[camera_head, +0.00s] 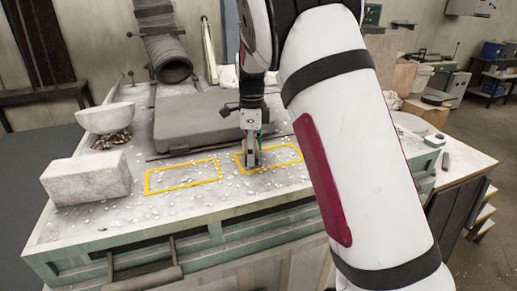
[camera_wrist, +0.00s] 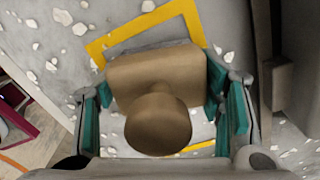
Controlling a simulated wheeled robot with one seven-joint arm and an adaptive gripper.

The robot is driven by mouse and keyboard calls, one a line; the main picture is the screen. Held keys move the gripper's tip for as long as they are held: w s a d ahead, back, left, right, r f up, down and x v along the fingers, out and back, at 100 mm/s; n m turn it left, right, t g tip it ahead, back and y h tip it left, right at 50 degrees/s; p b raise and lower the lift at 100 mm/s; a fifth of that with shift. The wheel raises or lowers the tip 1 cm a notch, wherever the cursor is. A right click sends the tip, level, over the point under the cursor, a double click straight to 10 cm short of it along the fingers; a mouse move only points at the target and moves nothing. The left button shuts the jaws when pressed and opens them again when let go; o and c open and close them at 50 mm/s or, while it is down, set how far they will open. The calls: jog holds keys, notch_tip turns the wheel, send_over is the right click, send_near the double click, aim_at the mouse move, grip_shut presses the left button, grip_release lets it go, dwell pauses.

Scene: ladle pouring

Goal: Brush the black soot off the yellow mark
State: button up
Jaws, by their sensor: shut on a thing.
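My gripper (camera_head: 252,156) points down at the right yellow outline (camera_head: 285,164) on the grey worktop. In the wrist view, my gripper (camera_wrist: 163,104) has its teal-padded fingers on either side of a brown block with a round knob (camera_wrist: 155,78), seemingly the brush, and is shut on it. The yellow outline (camera_wrist: 188,18) shows around and beyond the block there. The brush hides much of the area inside the outline. I cannot make out black soot in either view. I cannot tell whether the brush touches the worktop.
A second yellow outline (camera_head: 183,186) lies to the left. A pale stone block (camera_head: 88,178) and a white bowl (camera_head: 105,118) stand at the left. A grey slab (camera_head: 195,120) lies behind. White chips are scattered over the worktop. My arm hides part of the right side.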

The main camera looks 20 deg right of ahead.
jog(key=shift+a+f, duration=0.1)
jog(key=shift+a, duration=1.1)
jog(key=shift+d+r+p, duration=0.1)
jog(key=shift+r+p, duration=0.3)
jog(key=shift+r, duration=2.75)
jog(key=shift+r, duration=1.5)
